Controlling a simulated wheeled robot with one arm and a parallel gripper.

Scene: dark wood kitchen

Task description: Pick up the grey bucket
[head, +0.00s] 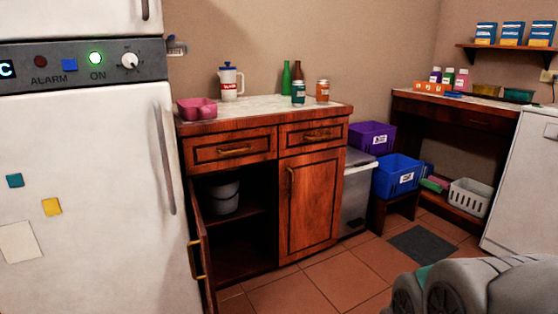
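The grey bucket (223,199) stands upright on the upper shelf inside the dark wood cabinet (311,205), in its left compartment. It looks pale grey with a thin handle hanging at its front. Its left part is close to the cabinet's side, in shadow. The left cabinet door (203,250) is swung open toward me. Grey rounded parts of my own arm show at the bottom right, well away from the bucket. My gripper is not in view.
A white fridge (85,200) stands left of the cabinet, close to the open door. A pink container (197,109), a jug (230,82), bottles and jars stand on the countertop. Blue (396,176) and purple (372,137) crates are to the right. The tiled floor (340,278) in front is clear.

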